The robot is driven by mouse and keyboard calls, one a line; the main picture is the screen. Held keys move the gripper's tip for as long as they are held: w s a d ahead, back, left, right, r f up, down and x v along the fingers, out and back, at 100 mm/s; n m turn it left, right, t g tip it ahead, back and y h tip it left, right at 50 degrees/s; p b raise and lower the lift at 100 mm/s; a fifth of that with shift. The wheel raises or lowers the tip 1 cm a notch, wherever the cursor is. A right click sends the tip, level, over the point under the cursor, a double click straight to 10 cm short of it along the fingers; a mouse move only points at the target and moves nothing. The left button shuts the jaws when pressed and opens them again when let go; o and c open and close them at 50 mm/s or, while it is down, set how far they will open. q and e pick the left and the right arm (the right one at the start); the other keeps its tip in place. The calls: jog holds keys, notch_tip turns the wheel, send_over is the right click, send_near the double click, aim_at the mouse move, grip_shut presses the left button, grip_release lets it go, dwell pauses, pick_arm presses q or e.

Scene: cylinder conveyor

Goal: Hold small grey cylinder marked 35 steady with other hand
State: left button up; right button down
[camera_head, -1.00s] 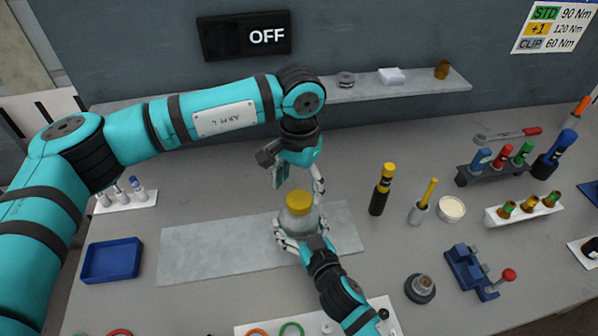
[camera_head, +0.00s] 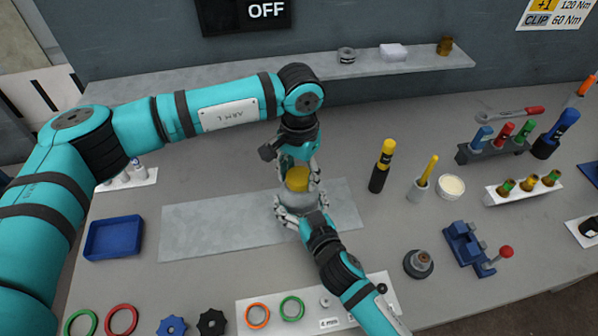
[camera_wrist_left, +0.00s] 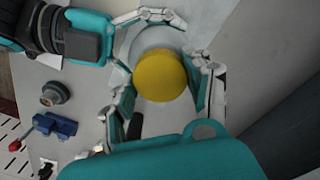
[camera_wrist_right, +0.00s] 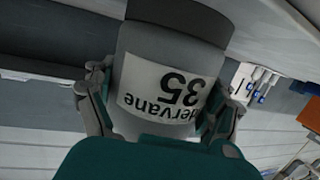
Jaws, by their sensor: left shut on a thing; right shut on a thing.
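The small grey cylinder (camera_head: 295,198) stands on the pale grey mat (camera_head: 190,232) in the head view, with a yellow cap (camera_head: 297,179) on top. Its white label reading 35 faces the right wrist view, where the grey cylinder (camera_wrist_right: 170,72) appears upside down. My right gripper (camera_head: 297,210) is shut around the lower body from the front. My left gripper (camera_head: 300,178) comes down from above with its fingers shut on the yellow cap. In the left wrist view the yellow cap (camera_wrist_left: 160,76) sits between the left fingers, and the right fingers ring the grey body.
A blue tray (camera_head: 113,238) lies at left. A black and yellow tool (camera_head: 381,167), a cup with a yellow stick (camera_head: 421,180) and a round dish (camera_head: 451,187) stand right of the mat. Coloured rings and knobs lie along the front. A shelf (camera_head: 300,72) runs behind.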

pick_arm(q)
jog(key=shift+c, duration=1.4)
jog(key=n, duration=0.6)
jog(key=shift+a+n, duration=0.1)
jog(key=shift+n, duration=0.2)
jog(key=n, duration=0.4)
jog(key=shift+n, duration=0.4)
jog(key=n, duration=1.2)
jog(key=shift+r, duration=0.1)
jog(key=n, duration=0.7)
jog(key=shift+n, duration=0.3)
jog(key=n, duration=1.4)
jog(key=shift+n, duration=0.4)
jog(key=n, duration=1.2)
jog(key=shift+r, duration=0.1)
jog(key=n, duration=0.5)
jog(key=shift+w, duration=0.1)
